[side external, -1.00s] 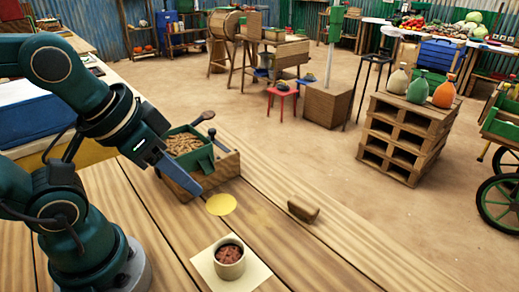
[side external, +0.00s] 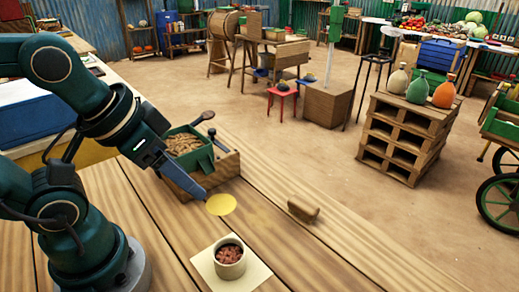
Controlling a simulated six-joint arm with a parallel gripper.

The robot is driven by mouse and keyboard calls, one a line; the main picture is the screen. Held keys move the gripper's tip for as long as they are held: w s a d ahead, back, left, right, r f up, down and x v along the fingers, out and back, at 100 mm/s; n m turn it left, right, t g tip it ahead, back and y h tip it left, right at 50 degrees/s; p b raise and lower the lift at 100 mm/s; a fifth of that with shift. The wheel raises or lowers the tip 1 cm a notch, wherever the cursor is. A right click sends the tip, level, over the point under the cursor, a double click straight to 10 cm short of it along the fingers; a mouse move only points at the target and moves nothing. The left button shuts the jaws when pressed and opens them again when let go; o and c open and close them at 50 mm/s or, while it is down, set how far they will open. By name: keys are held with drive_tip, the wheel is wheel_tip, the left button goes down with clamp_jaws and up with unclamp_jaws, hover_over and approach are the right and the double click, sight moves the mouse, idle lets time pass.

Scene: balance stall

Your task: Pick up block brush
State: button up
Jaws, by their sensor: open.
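The block brush (side external: 303,209) is a small brown block lying on the wooden plank table (side external: 330,255), right of centre and near the table's far edge. My gripper (side external: 200,196) has blue-grey fingers pointing down and to the right, by the left edge of a yellow disc. It is well to the left of the brush and apart from it. The fingers overlap from this side, so the gap between them is hidden. Nothing shows held in them.
A wooden box with a green hopper (side external: 186,147) of brown pieces stands just behind my gripper. A yellow disc (side external: 221,204) lies on the table. A cup (side external: 230,262) of reddish pieces stands on a pale square at the front. The planks between disc and brush are clear.

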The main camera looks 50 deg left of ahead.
drive_tip(key=o, duration=0.4)
